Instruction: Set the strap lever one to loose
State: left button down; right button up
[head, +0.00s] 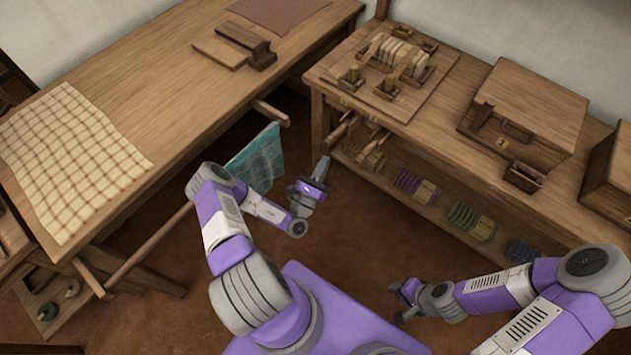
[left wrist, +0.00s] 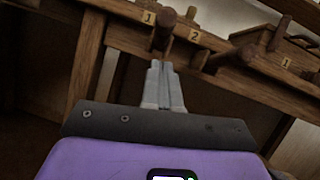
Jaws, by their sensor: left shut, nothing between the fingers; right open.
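Two wooden levers stick out from the front edge of the right-hand bench. In the left wrist view, one lever (left wrist: 165,27) stands beside a label 1 and the other (left wrist: 216,60) is near a label 2. The same levers (head: 341,128) (head: 374,142) show in the head view. The brown box (head: 535,95) on that bench also bears a label 1. I cannot tell for certain which part is strap lever one. My left gripper (head: 323,168) is shut and empty; its fingertips (left wrist: 160,66) appear just below the first lever, apparently apart from it. My right gripper (head: 399,298) is open and empty, low over the floor.
A board with wooden blocks and a spool (head: 402,55) sits on the bench above the levers. A lower shelf holds several coloured bundles (head: 470,222). At left, a long table (head: 170,75) carries a checked cloth (head: 70,150). The floor between is open.

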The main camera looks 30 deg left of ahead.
pick_arm(q)
jog(key=shift+w+a+r, duration=0.1)
jog(key=shift+w+r, duration=0.05)
jog(key=shift+r, duration=0.4)
jog(key=shift+w+a+r, duration=0.15)
jog(key=shift+w+r, duration=0.05)
jog(key=shift+r, duration=0.4)
jog(key=shift+w+a+r, duration=0.1)
jog(key=shift+w+r, duration=0.05)
jog(key=shift+r, duration=0.4)
pick_arm(e)
jog(key=shift+f, duration=0.25)
jog(key=shift+r, duration=0.1)
